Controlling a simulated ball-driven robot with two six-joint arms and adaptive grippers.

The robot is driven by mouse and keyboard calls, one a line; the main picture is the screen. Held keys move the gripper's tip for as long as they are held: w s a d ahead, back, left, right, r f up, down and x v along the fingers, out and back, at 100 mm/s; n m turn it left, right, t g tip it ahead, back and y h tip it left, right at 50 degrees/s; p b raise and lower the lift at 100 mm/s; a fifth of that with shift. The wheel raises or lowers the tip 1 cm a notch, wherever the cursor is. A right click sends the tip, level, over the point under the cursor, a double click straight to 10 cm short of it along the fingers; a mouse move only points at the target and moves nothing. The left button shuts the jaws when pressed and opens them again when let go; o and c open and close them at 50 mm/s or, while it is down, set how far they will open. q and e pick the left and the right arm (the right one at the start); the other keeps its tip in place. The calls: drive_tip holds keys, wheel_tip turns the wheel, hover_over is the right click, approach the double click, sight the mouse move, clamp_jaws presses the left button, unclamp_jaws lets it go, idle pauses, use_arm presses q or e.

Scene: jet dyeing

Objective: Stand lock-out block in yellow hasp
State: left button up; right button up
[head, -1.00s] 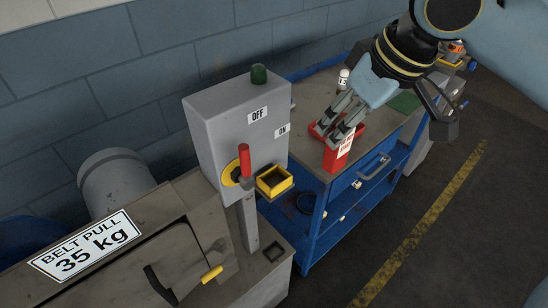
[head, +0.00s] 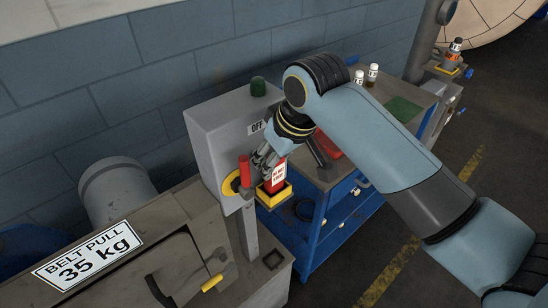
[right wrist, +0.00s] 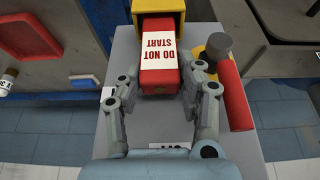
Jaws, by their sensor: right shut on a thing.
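The red lock-out block (head: 277,176) carries a white "DO NOT START" label. My right gripper (head: 268,161) is shut on its upper end and holds it upright at the yellow hasp (head: 273,199) on the grey switch box. The block's lower end appears to be inside the hasp's square frame; how deep it sits I cannot tell. In the right wrist view the block (right wrist: 160,65) lies between the fingers (right wrist: 161,88), its far end within the yellow hasp frame (right wrist: 178,14). My left gripper is not in view.
A red-handled switch lever (head: 244,170) stands close to the left of the hasp. The grey switch box (head: 207,130) is behind it. A blue cart (head: 312,215) with a red holder (head: 328,146) and bottles (head: 372,75) stands to the right. A machine with a "BELT PULL" sign (head: 87,250) is front left.

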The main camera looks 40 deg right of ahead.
drive_tip(key=shift+f, duration=0.35)
drive_tip(key=shift+f, duration=0.15)
drive_tip(key=o, duration=1.2)
drive_tip(key=b+v, duration=0.1)
drive_tip(key=v, duration=1.1)
